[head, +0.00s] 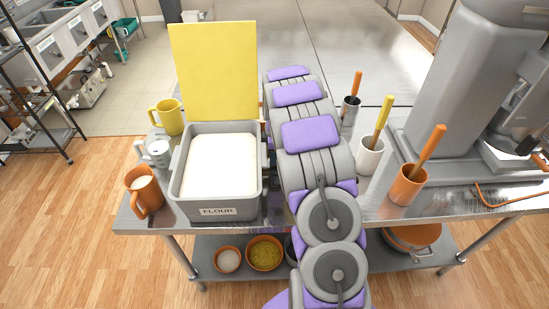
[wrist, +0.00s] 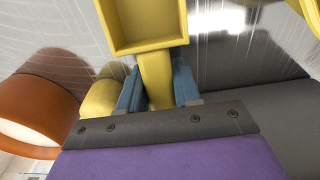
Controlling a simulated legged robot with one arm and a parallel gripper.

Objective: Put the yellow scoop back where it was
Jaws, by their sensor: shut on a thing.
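My gripper (wrist: 158,88) shows in the wrist view with its blue fingers shut on the handle of the yellow scoop (wrist: 150,35). The scoop's square, hollow bowl extends past the fingertips, and its inside looks empty. In the head view my arm reaches away over the table, right of the flour bin, and hides the gripper and scoop. The flour bin (head: 262,185) is grey, labelled FLOUR and filled with white flour (head: 221,163). Its yellow lid (head: 214,70) stands upright behind it.
Left of the bin stand a yellow mug (head: 170,117), a pale cup (head: 156,153) and an orange mug (head: 146,193). Right of my arm, a metal cup (head: 349,115), a white cup (head: 369,158) and an orange cup (head: 406,188) hold handled utensils. A large grey machine (head: 470,80) stands beyond.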

